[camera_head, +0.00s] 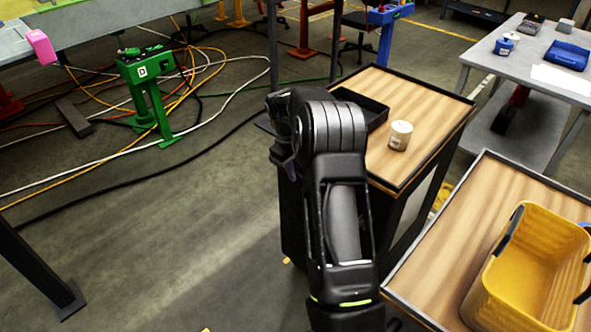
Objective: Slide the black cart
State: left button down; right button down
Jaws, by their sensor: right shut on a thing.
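The black cart (438,108) has a wood-coloured top with a black rim and a dark body. It stands right of the picture's middle. My right arm reaches up from the bottom and covers the cart's near left part. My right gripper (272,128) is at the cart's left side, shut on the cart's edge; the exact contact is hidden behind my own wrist. My left gripper is not in view.
A black tray (366,108) and a white roll (400,135) sit on the cart. A second wood-topped cart with a yellow basket (530,262) stands close at the right. A grey table (535,62) is behind. Cables (110,155) and a green stand (150,95) are on the left floor.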

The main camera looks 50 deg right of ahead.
jog(key=shift+d+r, duration=0.15)
jog(key=shift+d, duration=0.15)
jog(key=c, duration=1.4)
grip_release()
jog(key=shift+d, duration=0.1)
jog(key=shift+o, duration=0.7)
notch_tip(320, 180, up, 8)
jog(key=a, duration=0.1)
jog(key=shift+a+f+b, duration=0.25)
jog(key=shift+a+b, duration=0.05)
jog(key=shift+a, duration=0.1)
